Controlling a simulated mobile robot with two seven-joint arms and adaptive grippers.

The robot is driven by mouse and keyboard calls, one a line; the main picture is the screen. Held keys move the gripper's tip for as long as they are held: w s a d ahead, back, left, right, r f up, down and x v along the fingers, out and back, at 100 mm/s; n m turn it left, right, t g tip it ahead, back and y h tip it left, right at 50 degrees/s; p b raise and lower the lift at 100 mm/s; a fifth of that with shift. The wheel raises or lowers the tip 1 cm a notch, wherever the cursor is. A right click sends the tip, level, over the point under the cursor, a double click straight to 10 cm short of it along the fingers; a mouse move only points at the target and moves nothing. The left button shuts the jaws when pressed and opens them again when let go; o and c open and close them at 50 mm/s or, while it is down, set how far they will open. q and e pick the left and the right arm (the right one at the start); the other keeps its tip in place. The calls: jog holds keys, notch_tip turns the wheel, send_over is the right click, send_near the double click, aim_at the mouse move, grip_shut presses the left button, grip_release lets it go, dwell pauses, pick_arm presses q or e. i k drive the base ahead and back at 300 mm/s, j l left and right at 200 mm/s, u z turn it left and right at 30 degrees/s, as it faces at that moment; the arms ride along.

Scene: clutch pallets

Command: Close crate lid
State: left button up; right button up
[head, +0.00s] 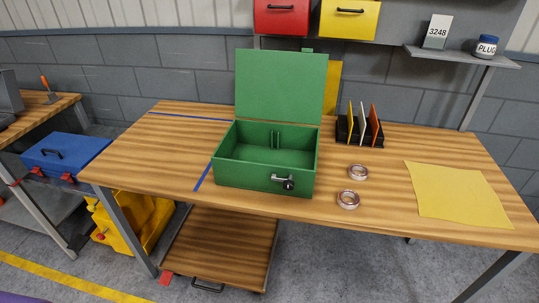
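A green crate (245,179) stands on the wooden table, left of the middle. Its lid (281,87) is open and stands upright at the crate's back edge. A metal latch with a dark knob (288,184) is on the crate's front wall. A green divider or bracket shows inside at the back wall; the rest of the visible interior looks empty. Neither of my grippers is in the head view.
On the wooden table (400,224), two metal rings (348,199) (358,172), a black rack (346,133) with upright plates and a yellow sheet (457,194) lie right of the crate. A shelf (462,58) overhangs the back right. Blue tape marks the table's left.

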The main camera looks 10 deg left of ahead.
aim_at(285, 86)
jog(key=i+j+z, duration=0.1)
jog(key=j, duration=0.25)
jog(key=i+j+z, duration=0.15)
jog(key=j, duration=0.15)
jog(key=i+j+z, duration=0.1)
jog(key=j, duration=0.25)
jog(key=i+j+z, duration=0.15)
jog(key=j, duration=0.25)
